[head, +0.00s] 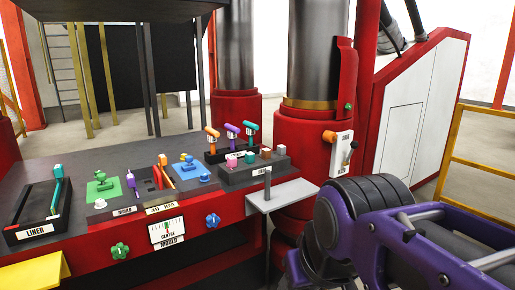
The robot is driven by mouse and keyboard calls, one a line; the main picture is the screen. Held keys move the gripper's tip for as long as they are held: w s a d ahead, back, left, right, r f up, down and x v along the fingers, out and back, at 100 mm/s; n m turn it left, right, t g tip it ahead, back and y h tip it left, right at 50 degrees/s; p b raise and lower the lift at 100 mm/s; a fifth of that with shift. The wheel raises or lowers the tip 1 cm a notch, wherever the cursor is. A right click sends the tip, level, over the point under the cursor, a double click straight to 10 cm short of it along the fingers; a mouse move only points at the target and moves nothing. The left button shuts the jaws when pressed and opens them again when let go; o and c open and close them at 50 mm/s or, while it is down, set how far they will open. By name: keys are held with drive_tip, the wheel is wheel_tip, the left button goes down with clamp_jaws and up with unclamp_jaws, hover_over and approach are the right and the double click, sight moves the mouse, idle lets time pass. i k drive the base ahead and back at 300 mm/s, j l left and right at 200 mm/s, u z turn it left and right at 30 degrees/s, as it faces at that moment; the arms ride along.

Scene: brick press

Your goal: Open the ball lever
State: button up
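No lever here carries a label that I can clearly read as "ball". A white plate (341,153) on the red column has dark lettering too small to read. A short lever (350,149) with a metallic end sticks out from its right side. An orange knob (329,137) is at the plate's upper left. My purple and dark grey arm (370,235) fills the lower right, below and to the right of this plate and apart from it in the picture. My gripper is not in view, so its opening cannot be seen.
The control desk (85,160) carries a LINER lever (57,187), a green joystick (102,185), a blue joystick (187,168) and a rear lever box (228,152). A grey shelf (282,196) juts out left of my arm. Yellow railing (470,150) stands at right.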

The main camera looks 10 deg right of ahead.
sight(354, 144)
drive_tip(key=z, duration=0.95)
drive_tip(key=i+j+z, duration=0.4)
drive_tip(key=i, duration=0.2)
drive_tip(key=l, duration=0.1)
